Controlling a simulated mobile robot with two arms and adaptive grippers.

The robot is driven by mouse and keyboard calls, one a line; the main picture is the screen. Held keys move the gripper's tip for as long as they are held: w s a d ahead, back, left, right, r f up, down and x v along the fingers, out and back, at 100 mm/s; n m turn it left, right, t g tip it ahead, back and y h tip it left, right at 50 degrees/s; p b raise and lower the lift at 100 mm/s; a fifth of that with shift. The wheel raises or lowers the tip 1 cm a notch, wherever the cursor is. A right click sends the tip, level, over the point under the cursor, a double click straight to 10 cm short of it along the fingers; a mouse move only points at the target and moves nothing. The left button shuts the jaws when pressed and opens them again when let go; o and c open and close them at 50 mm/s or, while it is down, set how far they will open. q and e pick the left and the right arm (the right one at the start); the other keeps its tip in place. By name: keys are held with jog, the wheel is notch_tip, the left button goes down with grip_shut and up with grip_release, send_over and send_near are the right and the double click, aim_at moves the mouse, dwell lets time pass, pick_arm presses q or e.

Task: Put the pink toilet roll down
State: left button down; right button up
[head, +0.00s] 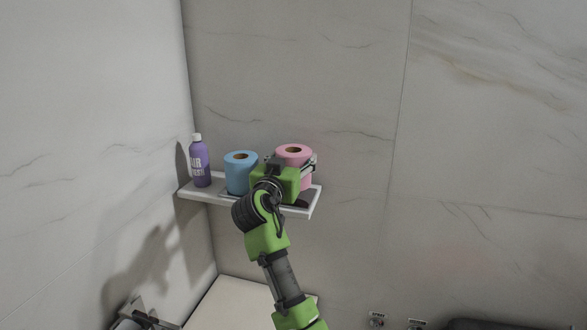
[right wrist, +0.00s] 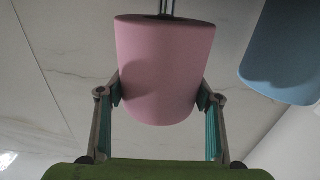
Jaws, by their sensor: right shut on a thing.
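The pink toilet roll (head: 294,152) is upright over the right part of the wall shelf (head: 315,203). My right gripper (head: 292,170) is shut on it from the front, and the gripper and wrist hide much of the roll's lower part. In the right wrist view the two fingers press on opposite sides of the pink roll (right wrist: 165,60). I cannot tell whether its bottom touches the shelf. My left gripper cannot be made out.
A blue toilet roll (head: 238,180) stands on the shelf just left of the pink one; it also shows in the right wrist view (right wrist: 285,60). A purple bottle (head: 200,165) with a white cap stands at the shelf's left end. Walls close the shelf behind and left.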

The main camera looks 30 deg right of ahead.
notch_tip(320, 180, down, 2)
jog(key=shift+w+d+f+p, duration=0.15)
jog(key=shift+f+p, duration=0.1)
jog(key=shift+p, duration=0.4)
jog(key=shift+f, duration=0.45)
jog(key=shift+f, duration=0.1)
jog(key=o, duration=1.1)
